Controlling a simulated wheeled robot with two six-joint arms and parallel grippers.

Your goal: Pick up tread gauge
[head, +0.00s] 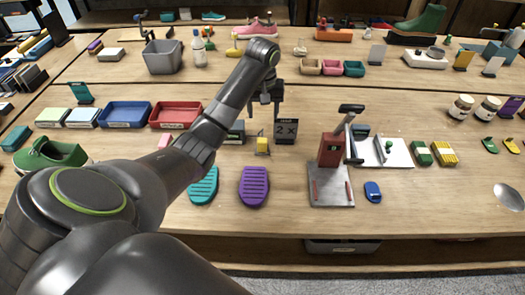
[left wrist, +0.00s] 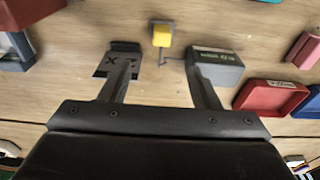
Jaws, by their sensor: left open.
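A small yellow block with a grey part (head: 262,146), which looks like the tread gauge, lies on the near wooden table between a dark "2 X" sign and a grey box. It also shows in the left wrist view (left wrist: 162,36), just beyond the gap between the fingers. My left gripper (head: 264,112) is open and empty, pointing down above and a little behind the yellow block in the head view. In the left wrist view its two fingers (left wrist: 160,62) stand wide apart, touching nothing that I can make out. My right gripper is not in view.
The "2 X" sign (head: 286,131) and the grey box (left wrist: 216,68) stand close on either side. Teal (head: 203,187) and purple (head: 254,187) ridged soles lie in front. A red press (head: 332,151) stands to the right; blue (head: 125,114) and red (head: 174,115) trays lie left.

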